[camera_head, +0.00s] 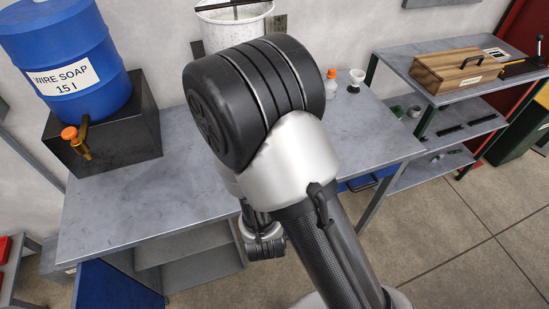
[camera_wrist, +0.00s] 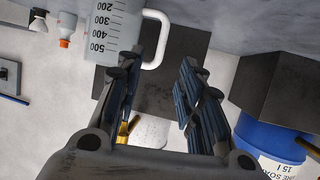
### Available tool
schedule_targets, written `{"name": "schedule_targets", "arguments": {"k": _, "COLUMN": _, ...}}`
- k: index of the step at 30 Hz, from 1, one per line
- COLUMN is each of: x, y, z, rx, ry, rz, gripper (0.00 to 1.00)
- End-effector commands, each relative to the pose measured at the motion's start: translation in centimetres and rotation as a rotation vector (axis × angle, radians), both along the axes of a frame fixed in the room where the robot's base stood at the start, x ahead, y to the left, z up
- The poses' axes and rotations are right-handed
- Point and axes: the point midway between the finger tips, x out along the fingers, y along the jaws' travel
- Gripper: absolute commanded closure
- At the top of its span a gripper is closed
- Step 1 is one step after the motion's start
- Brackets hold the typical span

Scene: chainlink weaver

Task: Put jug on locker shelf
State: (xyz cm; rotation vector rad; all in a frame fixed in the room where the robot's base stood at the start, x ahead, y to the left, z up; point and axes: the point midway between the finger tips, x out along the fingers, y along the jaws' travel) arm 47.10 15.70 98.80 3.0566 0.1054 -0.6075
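The jug (camera_wrist: 112,28), clear with black volume marks and a white handle (camera_wrist: 158,40), shows upside down at the top of the wrist view. My gripper (camera_wrist: 160,66) is open, with a wide gap between its dark fingers. The handle lies just past the fingertips, nearer the left finger; I cannot tell whether they touch. In the head view my arm hides the jug and the gripper. Below the bench is a grey compartment with a shelf (camera_head: 187,243) beside a blue panel (camera_head: 112,287); I cannot tell whether it is the locker.
A blue soap barrel (camera_head: 62,45) with a tap stands on a dark box (camera_head: 128,130) at the bench's (camera_head: 105,215) left. A white bucket (camera_head: 218,35) is behind my arm. A small orange-capped bottle (camera_head: 330,86) and a white funnel-like item (camera_head: 356,78) stand right. A wooden case (camera_head: 450,70) lies on the side rack.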

Motion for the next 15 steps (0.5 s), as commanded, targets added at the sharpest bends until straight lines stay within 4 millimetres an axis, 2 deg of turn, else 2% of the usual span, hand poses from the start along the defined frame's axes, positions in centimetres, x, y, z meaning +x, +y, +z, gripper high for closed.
{"name": "schedule_targets", "arguments": {"k": 3, "x": 2.4, "y": 0.0, "z": -1.4, "rx": 0.003, "ry": -0.005, "rz": -0.004, "gripper": 0.65}}
{"name": "schedule_targets", "arguments": {"k": 9, "x": 5.6, "y": 0.3, "z": -2.5, "rx": 0.000, "ry": -0.001, "rz": -0.002, "gripper": 0.65}}
{"name": "schedule_targets", "arguments": {"k": 15, "x": 6.9, "y": 0.5, "z": -3.0, "rx": 0.001, "ry": -0.001, "rz": 0.000, "gripper": 0.65}}
